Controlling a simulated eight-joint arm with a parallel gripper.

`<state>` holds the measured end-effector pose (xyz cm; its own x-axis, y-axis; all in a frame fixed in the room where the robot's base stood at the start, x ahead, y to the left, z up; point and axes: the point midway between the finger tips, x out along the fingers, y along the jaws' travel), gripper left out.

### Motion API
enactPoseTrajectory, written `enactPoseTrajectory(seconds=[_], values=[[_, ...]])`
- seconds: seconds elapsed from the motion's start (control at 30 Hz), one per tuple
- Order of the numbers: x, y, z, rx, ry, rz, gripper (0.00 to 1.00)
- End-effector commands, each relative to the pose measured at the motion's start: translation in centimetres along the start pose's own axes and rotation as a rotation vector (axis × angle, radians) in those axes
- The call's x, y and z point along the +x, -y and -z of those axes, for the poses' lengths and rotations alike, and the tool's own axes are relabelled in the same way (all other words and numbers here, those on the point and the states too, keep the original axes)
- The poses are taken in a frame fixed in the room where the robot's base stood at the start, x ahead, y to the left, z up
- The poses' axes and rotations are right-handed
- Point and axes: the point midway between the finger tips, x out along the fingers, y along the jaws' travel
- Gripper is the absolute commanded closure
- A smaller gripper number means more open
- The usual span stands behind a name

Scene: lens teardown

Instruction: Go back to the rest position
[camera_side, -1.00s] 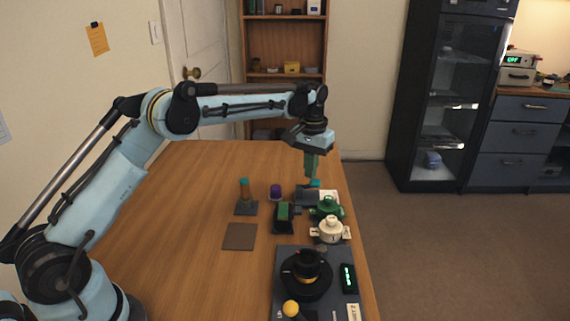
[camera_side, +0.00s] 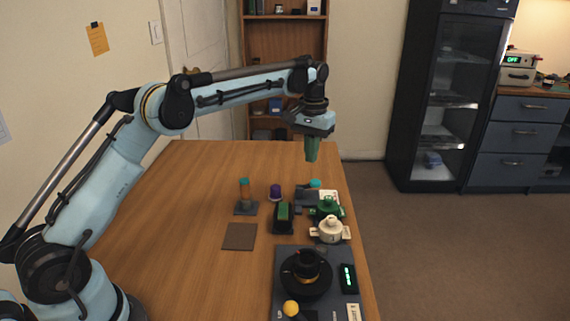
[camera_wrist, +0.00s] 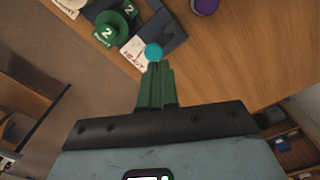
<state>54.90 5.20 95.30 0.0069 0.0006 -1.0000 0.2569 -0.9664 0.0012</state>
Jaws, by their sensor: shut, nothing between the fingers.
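My gripper (camera_side: 312,150) is shut and empty, with green fingers pointing down. It hangs in the air above the far right part of the wooden table (camera_side: 190,205), clear of the objects below. In the wrist view the green fingers (camera_wrist: 157,75) are together, and a teal-topped item (camera_wrist: 153,51) shows just past their tips. That teal top also shows in the side view (camera_side: 315,184), on a dark grey block below my gripper.
Below stand a purple item (camera_side: 275,191), a teal-capped post (camera_side: 244,190), a dark green-topped block (camera_side: 283,215), a green pot-like part (camera_side: 327,207) and a cream one (camera_side: 331,229). A black round device (camera_side: 306,284) is at the front. The table's left side is clear.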

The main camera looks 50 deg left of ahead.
Motion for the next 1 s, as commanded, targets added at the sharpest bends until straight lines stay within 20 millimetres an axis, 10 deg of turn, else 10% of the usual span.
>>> enactPoseTrajectory(seconds=[0.53,1.0], values=[[-7.1,-0.3,-8.1,0.094,-0.218,-0.034,1.00],[-7.0,0.6,-18.7,0.183,-0.432,-0.062,1.00]])
